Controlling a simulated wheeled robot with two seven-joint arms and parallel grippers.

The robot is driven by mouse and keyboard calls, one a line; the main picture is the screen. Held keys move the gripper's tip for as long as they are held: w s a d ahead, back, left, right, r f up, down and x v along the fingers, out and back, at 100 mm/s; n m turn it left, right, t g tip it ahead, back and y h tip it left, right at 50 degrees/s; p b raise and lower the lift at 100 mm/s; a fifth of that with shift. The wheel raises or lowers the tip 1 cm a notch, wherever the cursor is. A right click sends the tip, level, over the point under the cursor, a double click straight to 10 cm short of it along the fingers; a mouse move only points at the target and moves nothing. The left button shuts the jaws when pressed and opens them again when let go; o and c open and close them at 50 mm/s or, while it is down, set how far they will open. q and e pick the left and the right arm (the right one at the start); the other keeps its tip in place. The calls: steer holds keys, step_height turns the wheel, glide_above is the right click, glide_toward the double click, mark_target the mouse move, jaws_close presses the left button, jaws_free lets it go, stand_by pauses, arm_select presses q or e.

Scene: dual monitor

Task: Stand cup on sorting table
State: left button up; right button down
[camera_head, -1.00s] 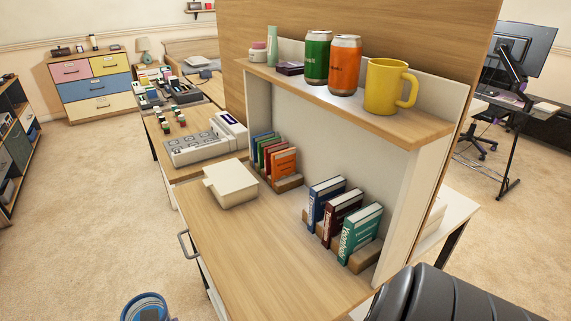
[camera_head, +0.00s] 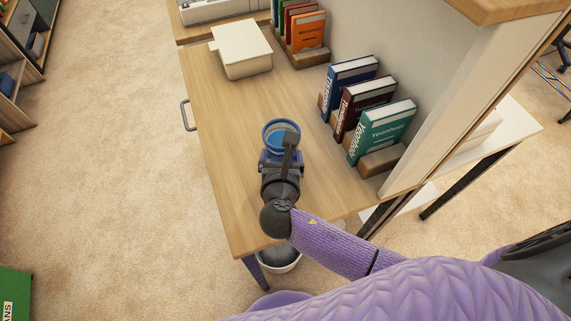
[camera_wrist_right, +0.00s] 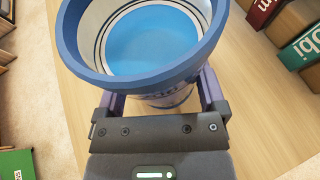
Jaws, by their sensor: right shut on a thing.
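The cup (camera_head: 281,133) is white outside with a blue rim and blue inside. It is upright over the near part of the wooden table (camera_head: 225,150). My right gripper (camera_head: 281,158) is shut on the cup's side. In the right wrist view the cup (camera_wrist_right: 150,75) sits between the two fingers (camera_wrist_right: 160,100), open top up, with the wood surface behind it. Its base is largely hidden, so I cannot tell whether it touches the tabletop. My left gripper is not in view.
Blue, dark red and teal books (camera_head: 382,130) stand in a holder right of the cup. A cream box (camera_head: 243,50) lies farther back. A shelf (camera_head: 500,8) overhangs at the upper right. A bin (camera_head: 280,262) stands below the front edge. The table's left side is clear.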

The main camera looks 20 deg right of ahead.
step_height(320, 180, down, 3)
steer(key=shift+f+b, duration=0.15)
steer(key=shift+b, duration=0.65)
steer(key=shift+r, duration=0.25)
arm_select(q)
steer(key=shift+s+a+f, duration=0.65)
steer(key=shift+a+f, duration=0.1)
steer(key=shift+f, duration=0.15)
arm_select(e)
jaws_free()
steer(key=shift+f, duration=0.1)
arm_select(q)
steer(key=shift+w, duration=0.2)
